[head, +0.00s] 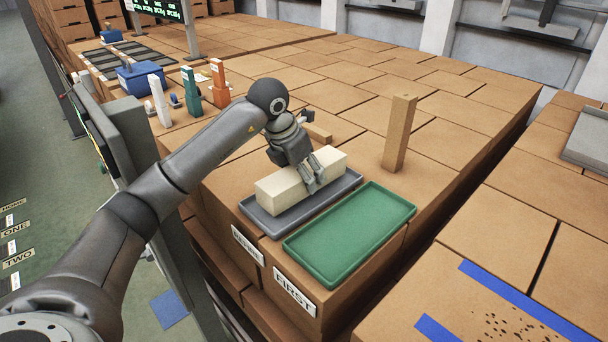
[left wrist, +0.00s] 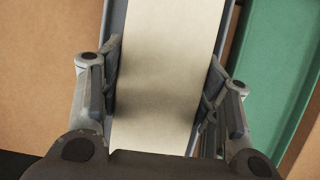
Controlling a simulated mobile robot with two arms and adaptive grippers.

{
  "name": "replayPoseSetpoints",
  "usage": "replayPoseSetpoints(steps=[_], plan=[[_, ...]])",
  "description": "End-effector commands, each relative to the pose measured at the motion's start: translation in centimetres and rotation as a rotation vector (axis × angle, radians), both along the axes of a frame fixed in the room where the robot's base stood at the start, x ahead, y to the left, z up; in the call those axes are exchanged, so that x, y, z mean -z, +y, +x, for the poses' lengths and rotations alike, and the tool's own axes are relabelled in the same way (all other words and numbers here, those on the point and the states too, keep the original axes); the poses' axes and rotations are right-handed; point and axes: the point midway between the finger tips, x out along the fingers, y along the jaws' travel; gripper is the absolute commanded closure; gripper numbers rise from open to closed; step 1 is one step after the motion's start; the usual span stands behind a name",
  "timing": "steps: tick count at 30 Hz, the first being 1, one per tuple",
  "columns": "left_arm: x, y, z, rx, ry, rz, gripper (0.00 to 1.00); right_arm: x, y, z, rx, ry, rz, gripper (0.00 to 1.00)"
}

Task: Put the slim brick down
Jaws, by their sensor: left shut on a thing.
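A long cream brick (head: 277,191) lies lengthwise at the grey tray (head: 283,231). I cannot tell for sure whether it rests on the tray or is held just above it. My left gripper (head: 316,180) comes down from above and is shut across the brick's middle. In the left wrist view the pale brick (left wrist: 165,60) runs between the two fingers, one on each side. A green tray (head: 350,235) beside the grey one is empty. My right gripper is not in view.
A tall brown block (head: 399,134) stands upright behind the green tray. A small tan block (head: 318,132) lies behind the gripper. A blue box (head: 141,79) and green and orange tools (head: 220,84) stand at the far left. Brown surface to the back right is clear.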

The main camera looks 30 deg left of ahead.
Motion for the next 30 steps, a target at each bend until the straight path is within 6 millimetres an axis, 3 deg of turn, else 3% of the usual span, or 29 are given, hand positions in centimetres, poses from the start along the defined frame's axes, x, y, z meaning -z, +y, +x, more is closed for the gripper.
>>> replayPoseSetpoints(steps=[4,17,18,22,30], plan=[[1.0,-0.1,0.0,0.000,-0.003,-0.002,0.88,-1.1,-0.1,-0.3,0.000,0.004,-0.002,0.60],[1.9,-0.1,0.0,0.001,-0.006,-0.002,0.88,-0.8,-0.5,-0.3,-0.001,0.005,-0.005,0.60],[1.9,-0.1,0.0,0.001,-0.002,-0.001,0.39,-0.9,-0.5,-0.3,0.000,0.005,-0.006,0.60],[1.9,-0.1,0.0,0.001,-0.001,-0.001,0.23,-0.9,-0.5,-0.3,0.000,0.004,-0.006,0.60],[1.9,-0.1,0.0,0.001,-0.001,0.000,0.22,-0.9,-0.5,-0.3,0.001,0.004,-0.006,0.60]])
